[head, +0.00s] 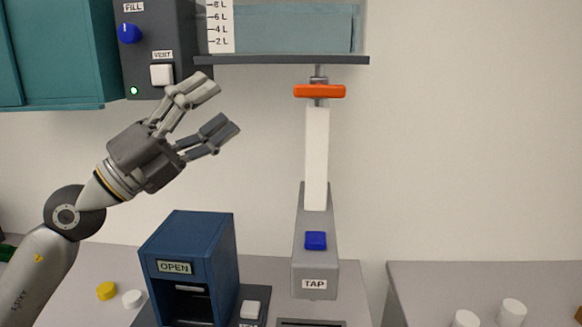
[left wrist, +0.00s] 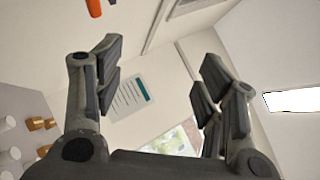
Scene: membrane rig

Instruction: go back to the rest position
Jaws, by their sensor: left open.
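My left gripper (head: 222,108) is raised in the upper left of the head view, in front of the wall. Its fingers are spread and hold nothing. It is below and beside the grey control box (head: 182,28), close in the picture to the white VENT button (head: 162,75). In the left wrist view my left gripper (left wrist: 155,85) is also open, with only wall and room between the fingers. My right gripper is not in view.
An orange valve handle (head: 320,91) sits above a white tube and the grey TAP unit (head: 315,270). A blue OPEN box (head: 190,250) stands on the table. Yellow (head: 107,291) and white (head: 132,299) caps lie left of it. White cylinders (head: 512,311) stand at the right.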

